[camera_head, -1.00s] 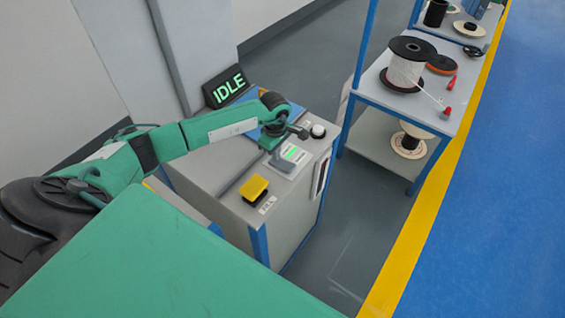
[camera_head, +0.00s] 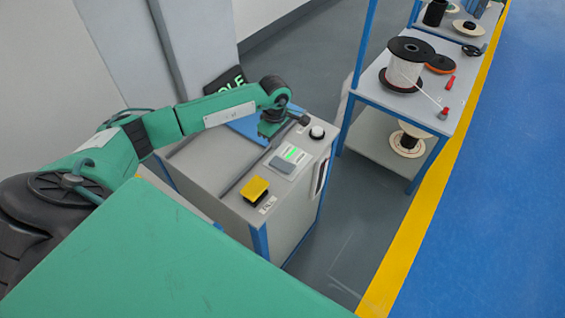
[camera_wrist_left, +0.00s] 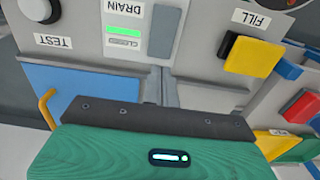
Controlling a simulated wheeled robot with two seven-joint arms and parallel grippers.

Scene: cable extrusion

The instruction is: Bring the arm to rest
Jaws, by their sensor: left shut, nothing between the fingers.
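My left arm comes in from the left in the head view, and its green hand hangs over the grey cabinet (camera_head: 222,160). My left gripper (camera_wrist_left: 162,90) is shut and empty in the wrist view, above the panel. A green-lit display (camera_head: 293,153) and a grey block-like button (camera_head: 283,164) labelled DRAIN are close to the hand in the head view. The display (camera_wrist_left: 122,30) and grey button (camera_wrist_left: 163,30) also show in the wrist view. My right gripper is out of view.
A yellow button (camera_head: 255,189) labelled FILL and a white round button (camera_head: 317,132) labelled TEST sit on the cabinet. The black status sign (camera_head: 224,84) is partly hidden by my arm. A shelf (camera_head: 374,85) with cable spools stands at right.

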